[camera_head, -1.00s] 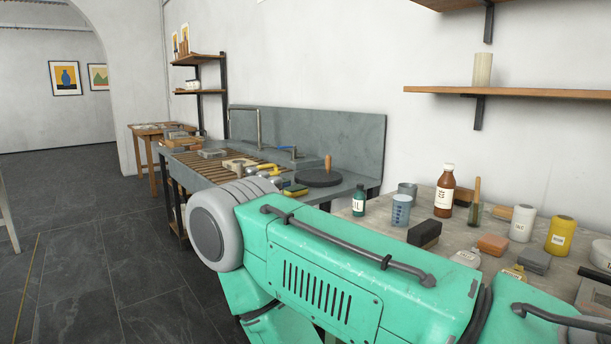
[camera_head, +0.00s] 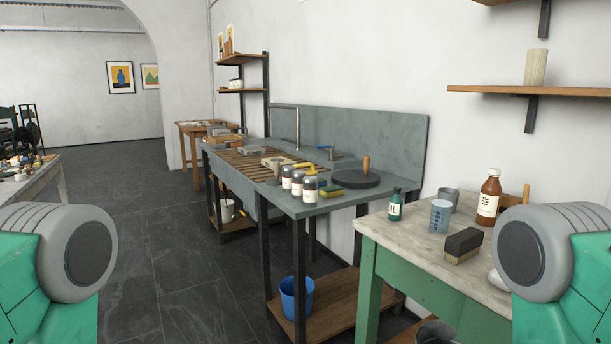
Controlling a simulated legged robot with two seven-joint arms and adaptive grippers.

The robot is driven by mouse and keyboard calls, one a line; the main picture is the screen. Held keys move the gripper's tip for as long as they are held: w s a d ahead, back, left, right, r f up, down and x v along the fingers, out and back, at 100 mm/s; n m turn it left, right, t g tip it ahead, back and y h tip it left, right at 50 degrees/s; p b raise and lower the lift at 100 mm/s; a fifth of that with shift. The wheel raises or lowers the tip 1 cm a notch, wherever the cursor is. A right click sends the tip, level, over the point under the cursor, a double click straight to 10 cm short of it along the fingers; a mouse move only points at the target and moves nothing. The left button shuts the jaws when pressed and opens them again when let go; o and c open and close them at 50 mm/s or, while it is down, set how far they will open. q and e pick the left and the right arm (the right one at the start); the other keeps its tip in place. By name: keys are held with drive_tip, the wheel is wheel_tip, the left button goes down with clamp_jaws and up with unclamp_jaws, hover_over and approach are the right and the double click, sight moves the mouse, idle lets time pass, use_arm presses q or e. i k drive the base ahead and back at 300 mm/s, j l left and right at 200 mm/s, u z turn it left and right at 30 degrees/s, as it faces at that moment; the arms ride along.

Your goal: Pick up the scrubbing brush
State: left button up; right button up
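A block with a dark top and a tan, bristle-like underside (camera_head: 463,245) lies on the pale top of the green-legged table at the right. It looks like the scrubbing brush, bristles down. Nothing of mine touches it. Only rounded grey and teal parts of my arms show, at the lower left and lower right edges. The right one stands just right of the brush in the picture and covers part of the table. Neither gripper is in view.
Near the brush stand a blue-grey cup (camera_head: 440,216), a green bottle (camera_head: 395,205) and a brown bottle (camera_head: 488,198). A grey sink bench (camera_head: 330,205) with several small bottles stands left of the table. A blue bucket (camera_head: 296,297) sits below. The floor (camera_head: 175,250) at left is clear.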

sight(312, 172)
drive_tip(key=i+j, duration=0.3)
drive_tip(key=i+j+u, duration=0.35)
drive_tip(key=i, duration=0.15)
drive_tip(key=i+j+u, duration=0.15)
drive_tip(key=i+u, duration=0.2)
drive_tip(key=i, duration=0.15)
drive_tip(key=i+u, duration=0.3)
drive_tip(key=i, duration=0.25)
drive_tip(key=i+j, duration=0.1)
drive_tip(key=i, duration=1.85)
drive_tip(key=i+z, duration=0.4)
drive_tip(key=i, duration=0.15)
drive_tip(key=i+j+z, duration=0.25)
drive_tip(key=i+z, duration=0.25)
drive_tip(key=z, duration=0.3)
drive_tip(key=i+j+z, duration=0.1)
drive_tip(key=z, duration=0.35)
drive_tip(key=i+j+z, duration=0.15)
drive_tip(key=z, duration=0.25)
drive_tip(key=j+z, duration=0.15)
drive_tip(key=z, duration=0.25)
drive_tip(key=i+j+z, duration=0.1)
drive_tip(key=z, duration=0.35)
drive_tip(key=j, duration=0.05)
